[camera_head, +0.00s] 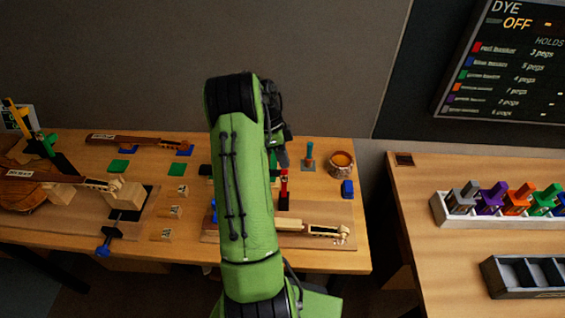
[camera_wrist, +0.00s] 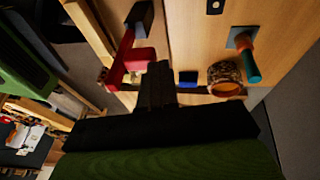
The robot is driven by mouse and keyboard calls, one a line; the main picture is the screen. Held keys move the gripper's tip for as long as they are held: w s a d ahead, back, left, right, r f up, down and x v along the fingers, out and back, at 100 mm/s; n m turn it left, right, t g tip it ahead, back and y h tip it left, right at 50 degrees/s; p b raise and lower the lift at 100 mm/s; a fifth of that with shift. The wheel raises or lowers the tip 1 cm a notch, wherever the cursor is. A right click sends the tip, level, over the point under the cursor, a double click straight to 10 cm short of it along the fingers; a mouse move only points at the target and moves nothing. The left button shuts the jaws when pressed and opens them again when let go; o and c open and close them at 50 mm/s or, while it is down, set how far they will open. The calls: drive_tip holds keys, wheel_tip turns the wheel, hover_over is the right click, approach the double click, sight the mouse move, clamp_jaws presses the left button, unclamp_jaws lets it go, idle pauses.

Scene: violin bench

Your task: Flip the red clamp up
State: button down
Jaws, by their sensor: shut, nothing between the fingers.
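The red clamp (camera_head: 283,189) stands at the right part of the bench, by the neck of a pale violin (camera_head: 310,229). In the head view its red bar looks roughly upright, with a dark part at its foot. In the wrist view the red clamp (camera_wrist: 121,58) shows a long red bar, a red block and a dark end. My gripper (camera_head: 283,160) is just above the clamp in the head view. In the wrist view my gripper (camera_wrist: 158,68) is shut and empty, close beside the red block. I cannot tell whether they touch. My arm hides part of the violin.
A teal peg tool (camera_head: 309,156), a round brown jar (camera_head: 341,164) and a blue block (camera_head: 347,189) stand right of the clamp. A blue clamp (camera_head: 214,210) is left of my arm. A second table with a white peg tray (camera_head: 440,212) is farther right.

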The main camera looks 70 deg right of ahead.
drive_tip(key=shift+d+f, duration=0.15)
idle(0.3)
drive_tip(key=shift+s+a+b, duration=0.15)
drive_tip(key=shift+a+b, duration=0.45)
drive_tip(key=shift+a, duration=0.2)
drive_tip(key=shift+r, duration=0.35)
drive_tip(key=s+a+p+v, duration=0.1)
drive_tip(key=p+v, duration=0.2)
drive_tip(key=v, duration=1)
drive_tip(key=shift+r+p, duration=0.3)
drive_tip(key=shift+r, duration=0.4)
drive_tip(key=shift+s+a, duration=0.1)
